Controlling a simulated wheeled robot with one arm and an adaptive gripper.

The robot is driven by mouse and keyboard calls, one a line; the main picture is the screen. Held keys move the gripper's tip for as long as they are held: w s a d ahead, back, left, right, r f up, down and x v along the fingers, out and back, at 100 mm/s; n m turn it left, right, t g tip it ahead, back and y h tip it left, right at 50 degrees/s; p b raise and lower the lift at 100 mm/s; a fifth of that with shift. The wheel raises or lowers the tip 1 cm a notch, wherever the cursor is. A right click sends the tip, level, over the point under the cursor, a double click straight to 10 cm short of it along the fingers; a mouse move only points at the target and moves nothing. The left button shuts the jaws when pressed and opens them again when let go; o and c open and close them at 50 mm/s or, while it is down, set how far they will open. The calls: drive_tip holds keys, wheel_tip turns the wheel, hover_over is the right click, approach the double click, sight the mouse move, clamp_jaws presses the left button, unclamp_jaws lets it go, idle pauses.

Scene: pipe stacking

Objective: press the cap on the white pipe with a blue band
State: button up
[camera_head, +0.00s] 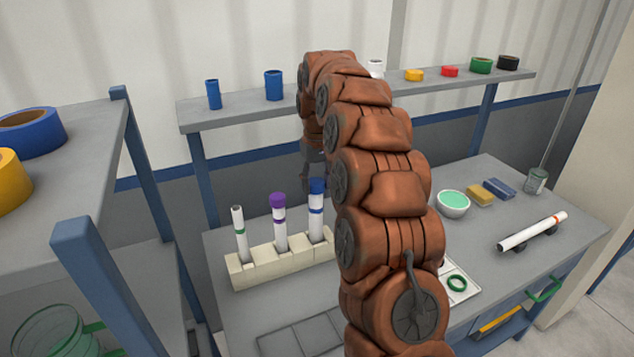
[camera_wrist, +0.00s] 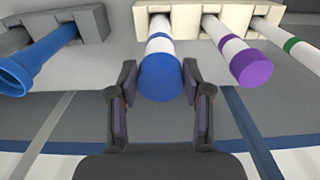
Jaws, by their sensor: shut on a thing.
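The white pipe with a blue band (camera_head: 316,228) stands upright in the cream rack (camera_head: 262,270), in the slot nearest my arm. A blue cap (camera_head: 317,186) sits at its upper end; I cannot tell how far down it is seated. In the wrist view the cap (camera_wrist: 160,79) faces the camera, with the white pipe (camera_wrist: 160,46) behind it. My gripper (camera_wrist: 159,72) has one finger on each side of the cap and is shut on it. In the head view my gripper (camera_head: 313,178) is partly hidden by my arm.
To the left in the rack stand a purple-capped pipe (camera_head: 280,230) and a green-banded pipe (camera_head: 240,232). A blue pipe (camera_wrist: 35,62) is on the other side in the wrist view. A bowl (camera_head: 453,204) and a lying white pipe (camera_head: 530,232) are at right.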

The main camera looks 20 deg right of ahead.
sight(317, 183)
drive_tip(key=o, duration=1)
drive_tip(key=o, duration=0.4)
drive_tip(key=shift+r, duration=0.15)
drive_tip(key=shift+r+p, duration=1.3)
drive_tip(key=shift+r, duration=2.05)
clamp_jaws()
